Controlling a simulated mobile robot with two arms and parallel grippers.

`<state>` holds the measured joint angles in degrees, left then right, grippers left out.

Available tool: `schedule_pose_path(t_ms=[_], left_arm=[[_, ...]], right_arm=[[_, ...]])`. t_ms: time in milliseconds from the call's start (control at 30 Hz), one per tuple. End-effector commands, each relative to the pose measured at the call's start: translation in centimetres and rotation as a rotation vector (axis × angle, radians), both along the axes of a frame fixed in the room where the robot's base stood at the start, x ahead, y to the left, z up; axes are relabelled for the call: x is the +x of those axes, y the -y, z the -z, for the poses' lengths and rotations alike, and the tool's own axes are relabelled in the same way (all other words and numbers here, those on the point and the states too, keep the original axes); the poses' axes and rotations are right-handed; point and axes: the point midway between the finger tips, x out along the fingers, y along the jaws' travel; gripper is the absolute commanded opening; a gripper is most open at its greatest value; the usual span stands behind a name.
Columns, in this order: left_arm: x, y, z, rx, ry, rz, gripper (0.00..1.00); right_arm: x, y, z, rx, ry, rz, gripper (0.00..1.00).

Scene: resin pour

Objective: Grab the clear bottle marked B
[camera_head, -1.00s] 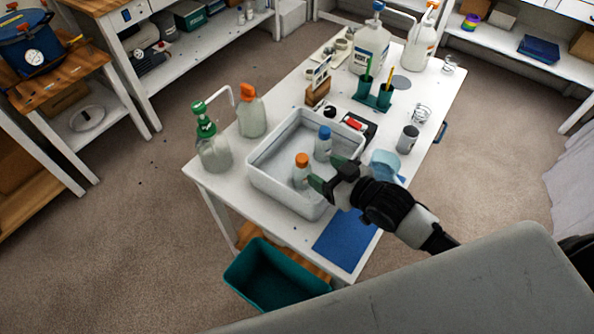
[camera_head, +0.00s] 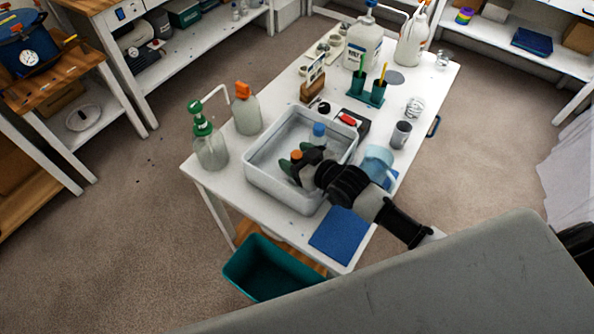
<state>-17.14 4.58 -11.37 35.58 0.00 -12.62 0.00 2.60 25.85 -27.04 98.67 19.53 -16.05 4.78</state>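A small bottle with an orange cap (camera_head: 296,155) stands in the white tub (camera_head: 262,182) on the table. A second small bottle with a blue cap (camera_head: 318,130) stands just behind it in the tub. No letter can be read on either, so I cannot tell which is marked B. My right gripper (camera_head: 297,158) is in the tub, its green-tipped fingers about the orange-capped bottle and hiding most of its body. Whether the fingers press on the bottle cannot be seen. My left gripper is not in view.
A green-topped pump bottle (camera_head: 211,150) and an orange-topped bottle (camera_head: 246,112) stand left of the tub. A light blue cup (camera_head: 377,160), a grey can (camera_head: 400,135) and a blue mat (camera_head: 339,235) are at the right. A teal bin (camera_head: 262,265) is below the table's front edge.

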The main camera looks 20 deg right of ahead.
Motion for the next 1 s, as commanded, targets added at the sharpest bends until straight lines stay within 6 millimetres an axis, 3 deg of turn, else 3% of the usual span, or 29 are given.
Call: schedule_pose_path(t_ms=[67, 400, 767, 867, 1000], left_arm=[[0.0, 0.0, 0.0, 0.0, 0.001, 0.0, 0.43], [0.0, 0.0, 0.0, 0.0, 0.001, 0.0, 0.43], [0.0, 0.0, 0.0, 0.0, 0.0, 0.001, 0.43], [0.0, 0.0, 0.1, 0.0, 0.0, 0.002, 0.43], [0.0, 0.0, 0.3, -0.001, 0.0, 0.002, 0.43]], right_arm=[[0.0, 0.0, 0.0, 0.0, 0.0, 0.0, 0.51], [-0.1, 0.0, 0.1, -0.001, -0.003, 0.0, 0.0], [-0.1, 0.0, 0.1, -0.002, -0.007, 0.0, 0.0], [-0.1, 0.0, -0.8, -0.001, -0.004, -0.001, 0.0], [0.0, 0.1, -3.5, 0.0, 0.001, 0.0, 0.0]])
